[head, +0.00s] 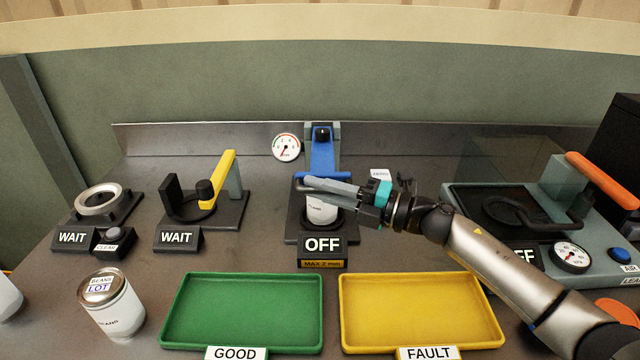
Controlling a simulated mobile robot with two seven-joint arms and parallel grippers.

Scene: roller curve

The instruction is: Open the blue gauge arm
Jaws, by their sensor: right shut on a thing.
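The blue gauge arm (323,153) is on a grey post at the back of the middle station. It is lowered towards the front, with its crossbar just above a white can (321,211). The can stands on the black base behind the OFF sign (322,244). My right gripper (322,186) reaches in from the right and is shut on the front bar of the blue arm. Its fingers hide part of the bar and the can's top. My left gripper is not in view.
A dial (286,148) stands left of the blue arm. A yellow-armed station (222,180) is further left. Green (241,310) and yellow (420,312) trays lie in front. A labelled can (112,305) stands front left. A press with an orange handle (603,180) is at right.

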